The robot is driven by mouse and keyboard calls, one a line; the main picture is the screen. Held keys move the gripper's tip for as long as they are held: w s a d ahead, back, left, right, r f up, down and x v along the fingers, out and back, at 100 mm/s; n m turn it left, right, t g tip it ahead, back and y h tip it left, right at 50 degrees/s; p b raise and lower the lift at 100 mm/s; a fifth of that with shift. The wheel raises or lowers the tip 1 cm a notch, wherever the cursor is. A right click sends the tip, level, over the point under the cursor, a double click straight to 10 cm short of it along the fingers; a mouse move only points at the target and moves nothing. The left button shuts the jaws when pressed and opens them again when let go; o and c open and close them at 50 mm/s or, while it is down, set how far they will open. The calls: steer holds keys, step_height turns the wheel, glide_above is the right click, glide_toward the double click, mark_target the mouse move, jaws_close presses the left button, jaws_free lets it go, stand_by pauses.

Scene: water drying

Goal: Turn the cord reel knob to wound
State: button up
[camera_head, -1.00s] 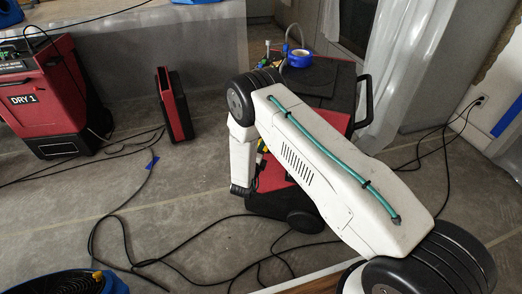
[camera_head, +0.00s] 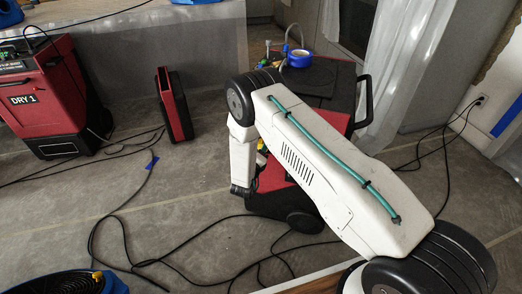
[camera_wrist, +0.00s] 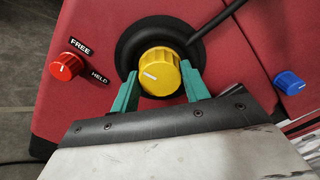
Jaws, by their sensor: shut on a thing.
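A ribbed yellow knob (camera_wrist: 159,72) with a white pointer line sits on a black round reel on a red panel in the wrist view. A black cord (camera_wrist: 215,18) runs from the reel to the upper right. The pointer line lies toward the knob's left side, slightly tilted. My gripper (camera_wrist: 157,84) has its green fingers on the knob's left and right sides and is shut on it. No label shows beside the yellow knob. In the head view my arm and the red machine's body hide the knob and my fingertips.
In the wrist view, a red knob (camera_wrist: 66,66) with FREE and HELD labels is at left and a blue knob (camera_wrist: 289,83) at right. In the head view, a red machine marked DRY 1 (camera_head: 48,95), a red-black case (camera_head: 174,104) and loose cables (camera_head: 125,210) are on the floor.

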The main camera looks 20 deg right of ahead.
steer(key=shift+s+f, duration=0.1)
steer(key=shift+f, duration=0.05)
steer(key=o, duration=1)
steer(key=shift+v, duration=3.85)
steer(key=shift+a, duration=0.1)
